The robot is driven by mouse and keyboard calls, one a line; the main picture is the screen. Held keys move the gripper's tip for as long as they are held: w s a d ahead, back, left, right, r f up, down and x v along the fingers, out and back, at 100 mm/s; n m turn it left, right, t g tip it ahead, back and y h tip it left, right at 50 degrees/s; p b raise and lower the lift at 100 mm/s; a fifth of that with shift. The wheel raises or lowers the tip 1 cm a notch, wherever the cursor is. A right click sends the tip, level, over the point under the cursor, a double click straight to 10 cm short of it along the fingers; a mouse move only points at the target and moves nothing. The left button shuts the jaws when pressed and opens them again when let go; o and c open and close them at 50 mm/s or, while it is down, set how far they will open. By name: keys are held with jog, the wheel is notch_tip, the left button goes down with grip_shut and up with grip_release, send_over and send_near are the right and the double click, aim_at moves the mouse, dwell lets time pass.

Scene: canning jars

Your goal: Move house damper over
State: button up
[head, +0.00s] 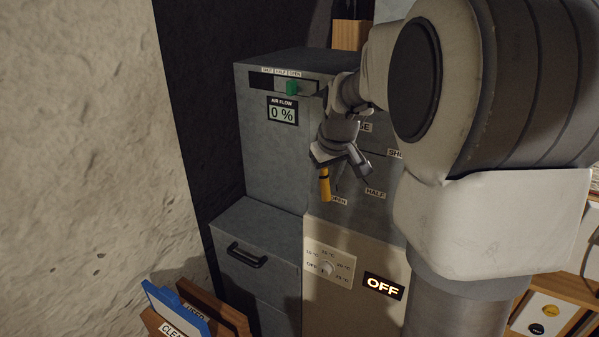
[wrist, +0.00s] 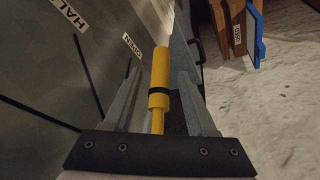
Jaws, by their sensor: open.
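The house damper's yellow handle (head: 325,184) sticks out from the front of the grey cabinet, close to the OPEN label (head: 339,201). The HALF label (head: 375,193) and a partly hidden SHUT label (head: 395,154) lie up and to the right. My gripper (head: 338,157) is open at the handle. In the wrist view the yellow handle (wrist: 160,76), with a black band, lies between the two spread fingers. A gap shows on its right; I cannot tell whether the left finger touches it. My arm hides much of the damper panel.
A green slider (head: 292,88) sits on the grey box at left, above an AIR FLOW display (head: 283,111) reading 0 %. Below are a dial (head: 327,268) and a lit OFF sign (head: 383,286). Blue and brown boards (head: 178,306) stand at lower left, near the rough wall.

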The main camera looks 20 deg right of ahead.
jog(key=shift+f, duration=0.15)
jog(key=shift+c, duration=0.4)
grip_shut()
dwell(1.0)
